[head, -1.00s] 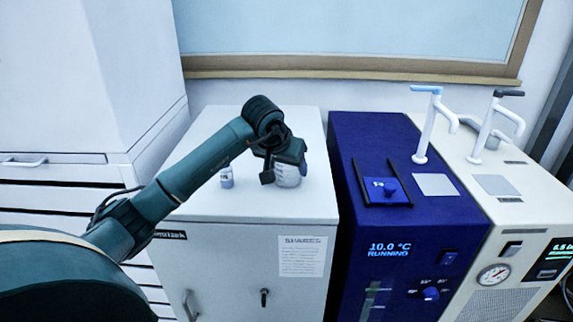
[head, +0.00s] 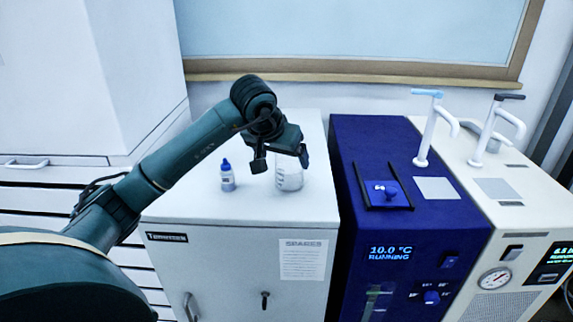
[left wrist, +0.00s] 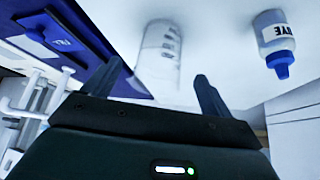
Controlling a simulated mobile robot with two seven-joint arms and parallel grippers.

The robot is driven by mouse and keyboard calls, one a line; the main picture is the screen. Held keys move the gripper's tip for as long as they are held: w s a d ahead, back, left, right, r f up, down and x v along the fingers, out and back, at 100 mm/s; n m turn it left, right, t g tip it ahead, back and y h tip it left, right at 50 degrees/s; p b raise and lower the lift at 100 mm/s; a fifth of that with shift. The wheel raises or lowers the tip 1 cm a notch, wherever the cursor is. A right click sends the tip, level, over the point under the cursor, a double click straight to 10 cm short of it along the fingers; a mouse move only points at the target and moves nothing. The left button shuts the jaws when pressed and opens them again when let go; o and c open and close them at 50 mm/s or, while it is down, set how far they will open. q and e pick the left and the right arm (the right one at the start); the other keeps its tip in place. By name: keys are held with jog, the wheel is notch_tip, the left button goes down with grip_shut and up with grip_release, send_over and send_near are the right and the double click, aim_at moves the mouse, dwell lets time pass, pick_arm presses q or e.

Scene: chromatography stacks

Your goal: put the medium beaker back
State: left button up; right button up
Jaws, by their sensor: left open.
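A clear glass beaker (head: 290,179) with white markings stands upright on the white cabinet top (head: 205,203), near its right edge. It also shows in the left wrist view (left wrist: 160,50). The gripper overlaps the beaker's upper part in the head view. In the left wrist view its two fingers (left wrist: 153,82) are spread apart, with the beaker beyond the gap between them. My right gripper is in neither view.
A small blue-capped dye bottle (head: 227,177) stands left of the beaker, close to my gripper. A blue chiller unit (head: 350,150) borders the cabinet on the right, with a cream unit (head: 515,215) beyond it. The wall and window sill (head: 340,75) lie behind.

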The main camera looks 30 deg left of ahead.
pick_arm(q)
jog(key=v, duration=0.6)
